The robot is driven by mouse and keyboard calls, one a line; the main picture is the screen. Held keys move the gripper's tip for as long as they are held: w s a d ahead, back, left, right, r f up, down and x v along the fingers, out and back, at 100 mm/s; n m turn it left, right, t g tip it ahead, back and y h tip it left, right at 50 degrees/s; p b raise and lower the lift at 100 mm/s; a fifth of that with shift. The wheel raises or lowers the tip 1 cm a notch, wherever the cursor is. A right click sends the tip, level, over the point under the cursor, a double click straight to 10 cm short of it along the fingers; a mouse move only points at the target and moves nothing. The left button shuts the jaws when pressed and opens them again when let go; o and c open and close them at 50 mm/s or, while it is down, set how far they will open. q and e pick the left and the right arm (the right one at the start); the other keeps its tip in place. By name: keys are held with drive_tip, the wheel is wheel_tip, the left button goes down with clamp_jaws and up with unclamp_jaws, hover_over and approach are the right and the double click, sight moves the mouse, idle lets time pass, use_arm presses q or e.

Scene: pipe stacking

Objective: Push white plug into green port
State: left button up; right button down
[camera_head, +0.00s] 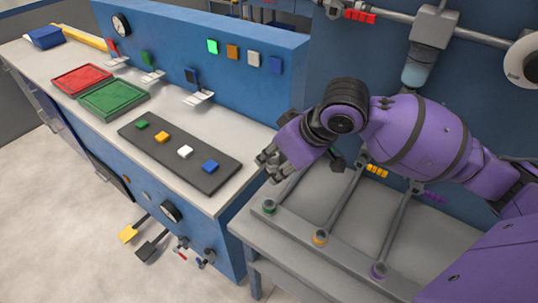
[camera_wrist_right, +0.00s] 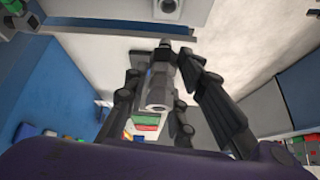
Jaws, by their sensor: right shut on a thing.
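My right gripper (camera_head: 270,163) is above the front left of the grey bench, close to the green port (camera_head: 269,206) but apart from it in the picture. In the wrist view its dark fingers (camera_wrist_right: 165,95) are shut around a grey tube-like piece (camera_wrist_right: 160,88) with a pale round end. I cannot tell for sure that this piece is the white plug; it is hidden by the hand in the head view. My left gripper is not in view.
At left is a counter (camera_head: 60,60) with a dark board (camera_head: 150,150) of coloured blocks, a red tray (camera_head: 82,79) and a green tray (camera_head: 113,99).

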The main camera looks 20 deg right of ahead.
drive_tip(key=shift+w+a+r+n+y, duration=0.1)
drive_tip(key=shift+n+y, duration=0.1)
drive_tip(key=shift+n, duration=0.35)
drive_tip(key=shift+w+a+r+n+y, duration=0.1)
drive_tip(key=shift+n+y, duration=0.1)
drive_tip(key=shift+n, duration=0.35)
drive_tip(key=shift+a+n+g+y+p, duration=0.15)
drive_tip(key=shift+n+g+y+p, duration=0.3)
drive_tip(key=shift+n, duration=0.45)
drive_tip(key=n+g+y+p, duration=0.1)
drive_tip(key=n, duration=0.2)
drive_tip(key=shift+g, duration=0.25)
drive_tip(key=shift+f+n+b, duration=0.3)
drive_tip(key=shift+f+b, duration=0.05)
drive_tip(key=shift+f, duration=0.45)
use_arm(q)
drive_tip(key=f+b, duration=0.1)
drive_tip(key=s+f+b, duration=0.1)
drive_tip(key=b, duration=0.1)
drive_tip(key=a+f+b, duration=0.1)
drive_tip(key=b, duration=0.1)
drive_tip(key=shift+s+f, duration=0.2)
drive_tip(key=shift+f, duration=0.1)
use_arm(e)
wheel_tip(320, 180, down, 8)
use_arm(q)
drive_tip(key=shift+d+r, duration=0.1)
use_arm(e)
drive_tip(key=shift+w+r, duration=0.1)
drive_tip(key=shift+r, duration=0.1)
